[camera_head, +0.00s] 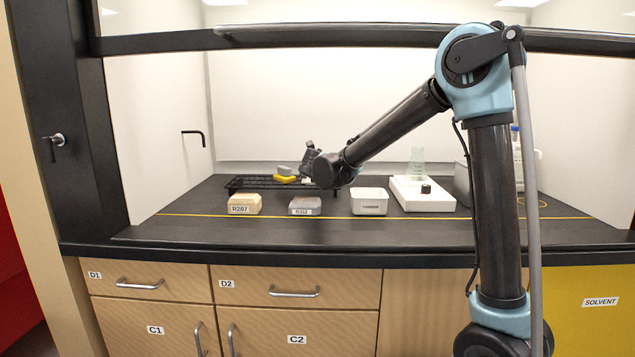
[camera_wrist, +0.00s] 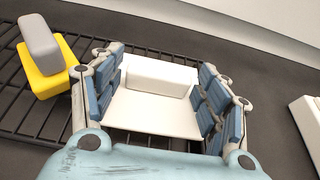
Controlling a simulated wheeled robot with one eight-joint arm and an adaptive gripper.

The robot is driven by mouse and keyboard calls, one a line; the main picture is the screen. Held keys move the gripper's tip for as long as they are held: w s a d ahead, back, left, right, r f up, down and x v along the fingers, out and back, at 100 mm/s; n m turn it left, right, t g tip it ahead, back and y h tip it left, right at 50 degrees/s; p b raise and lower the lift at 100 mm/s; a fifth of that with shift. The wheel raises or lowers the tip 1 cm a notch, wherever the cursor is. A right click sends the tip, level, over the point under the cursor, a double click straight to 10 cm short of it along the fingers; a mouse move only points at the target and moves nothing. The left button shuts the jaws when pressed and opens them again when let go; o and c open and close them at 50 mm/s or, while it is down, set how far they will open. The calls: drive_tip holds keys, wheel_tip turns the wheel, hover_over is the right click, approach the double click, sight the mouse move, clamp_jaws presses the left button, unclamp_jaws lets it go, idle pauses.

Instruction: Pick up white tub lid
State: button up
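The white tub lid (camera_wrist: 155,112) is a flat white plate with a raised white block along its far side. In the wrist view it lies over the black wire rack (camera_wrist: 40,121), between the fingers of my gripper (camera_wrist: 160,88). The fingers are wide apart, one on each side of the lid. They are very close to its ends, and whether they touch it is hard to tell. In the head view my gripper (camera_head: 309,165) is low over the rack's right part, and only a small white bit of the lid (camera_head: 306,180) shows.
A yellow block with a grey block on top (camera_wrist: 47,62) sits on the rack to the left. In front stand a tan box (camera_head: 244,203), a grey box (camera_head: 305,205) and a white tub (camera_head: 370,201). A white device (camera_head: 422,197) and a glass flask (camera_head: 416,162) are at right.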

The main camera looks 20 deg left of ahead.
drive_tip(key=c, duration=0.4)
wheel_tip(320, 180, up, 10)
idle(0.6)
